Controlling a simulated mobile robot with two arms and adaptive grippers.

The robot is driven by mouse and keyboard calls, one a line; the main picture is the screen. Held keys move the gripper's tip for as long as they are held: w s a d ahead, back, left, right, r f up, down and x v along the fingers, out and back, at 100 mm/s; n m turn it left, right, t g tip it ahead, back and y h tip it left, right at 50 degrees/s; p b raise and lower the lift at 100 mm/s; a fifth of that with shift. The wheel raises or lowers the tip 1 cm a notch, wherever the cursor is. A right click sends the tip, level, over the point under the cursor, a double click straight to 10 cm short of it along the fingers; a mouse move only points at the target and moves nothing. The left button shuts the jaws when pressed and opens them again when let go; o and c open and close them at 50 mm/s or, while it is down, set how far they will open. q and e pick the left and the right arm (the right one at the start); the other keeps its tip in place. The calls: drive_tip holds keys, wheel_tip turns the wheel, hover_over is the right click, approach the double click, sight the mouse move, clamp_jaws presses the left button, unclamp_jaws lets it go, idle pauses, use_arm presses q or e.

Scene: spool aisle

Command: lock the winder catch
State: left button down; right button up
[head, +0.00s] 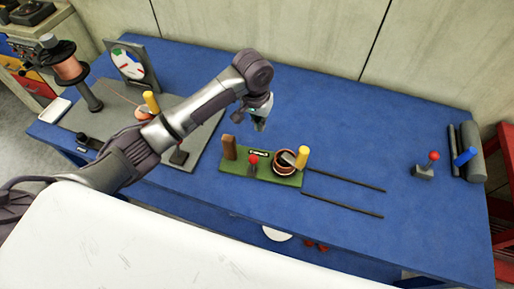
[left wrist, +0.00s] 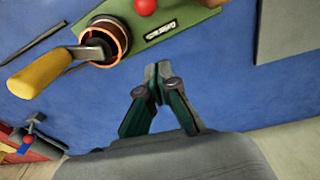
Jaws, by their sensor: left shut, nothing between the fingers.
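The winder is a green board (head: 232,168) on the blue table, with a copper-rimmed drum (head: 284,168) and a crank with a yellow handle (head: 302,157). A red knob (head: 253,160) stands on the board beside a small label, left of the drum; a brown block (head: 229,147) is at its left end. Which part is the catch I cannot tell for certain. My left gripper (head: 261,122) is shut and empty, above and behind the board, apart from it. In the left wrist view its fingertips (left wrist: 157,76) meet below the label (left wrist: 160,31); the red knob (left wrist: 145,6) is partly cut off.
Two dark rods (head: 344,181) lie right of the board. A red-knobbed lever (head: 424,172) and grey cylinders (head: 472,152) stand farther right. A grey plate (head: 188,160), copper spool (head: 70,69) and dial (head: 131,66) are at left. The table's back middle is clear.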

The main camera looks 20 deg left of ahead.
sight(253, 162)
use_arm(q)
drive_tip(key=f, duration=0.3)
drive_tip(key=f+p, duration=0.1)
drive_tip(key=f, duration=0.2)
drive_tip(key=w+f, duration=0.1)
drive_tip(key=f, duration=0.3)
drive_tip(key=shift+d+p, duration=0.3)
drive_tip(key=shift+p, duration=0.1)
drive_tip(key=s+p, duration=0.1)
drive_tip(key=s, duration=0.1)
drive_tip(key=s+r+p, duration=0.1)
drive_tip(key=shift+a+p, duration=0.25)
drive_tip(key=shift+p, duration=0.05)
drive_tip(key=shift+s, duration=0.55)
drive_tip(key=shift+w, duration=0.1)
